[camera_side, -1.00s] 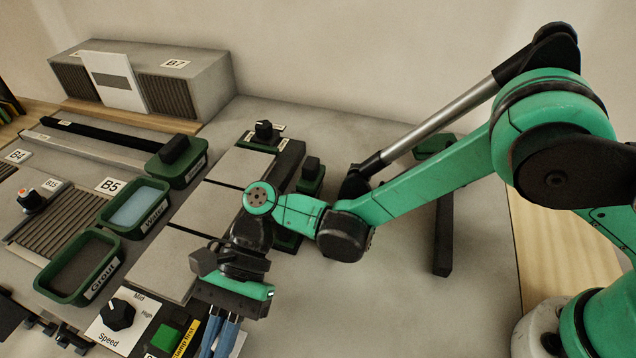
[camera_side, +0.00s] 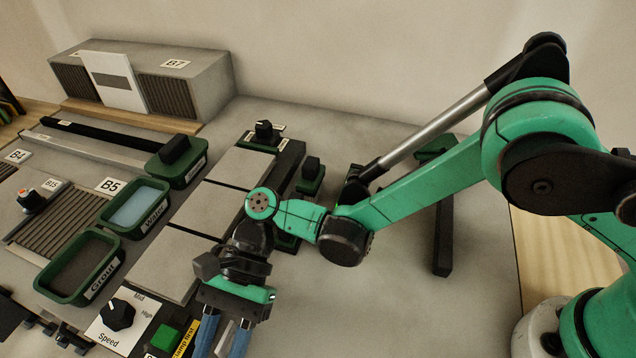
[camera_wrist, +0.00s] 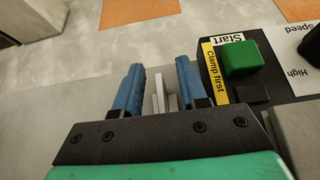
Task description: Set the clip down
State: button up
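The clip (camera_wrist: 160,94) is a small pale, upright piece seen between my fingers in the wrist view. A bit of it also shows between the fingers in the side view (camera_side: 223,338), near the lower edge. My gripper (camera_wrist: 158,76) is open, with its two blue fingers on either side of the clip and a gap on each side. In the side view my gripper (camera_side: 222,345) points down, and its fingertips run off the bottom edge. The foot of the clip is hidden behind the gripper body, so what it rests on is unclear.
Right of my fingers in the wrist view are a green start button (camera_wrist: 241,58) and a yellow "Clamp first" label (camera_wrist: 214,75). In the side view, grey tiles (camera_side: 206,208) lie in a row behind my gripper. Grout (camera_side: 80,268) and water (camera_side: 134,208) trays stand left.

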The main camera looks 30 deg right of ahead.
jog(key=v, duration=1.2)
jog(key=shift+f, duration=0.1)
jog(key=w+d+r+n+t+h, duration=0.1)
jog(key=d+r+t, duration=0.25)
jog(key=d, duration=0.25)
jog(key=w+d+r+n+t+h, duration=0.1)
jog(key=w+d+r+n+t, duration=0.15)
jog(key=d+t, duration=0.3)
jog(key=s+d+n+t+h, duration=0.2)
jog(key=d+t+h, duration=0.1)
jog(key=d, duration=0.5)
jog(key=s+d+n+t+h, duration=0.3)
jog(key=d, duration=0.6)
jog(key=shift+s+r+t+h, duration=0.2)
jog(key=shift+r+t+h, duration=0.1)
jog(key=shift+r+t, duration=0.15)
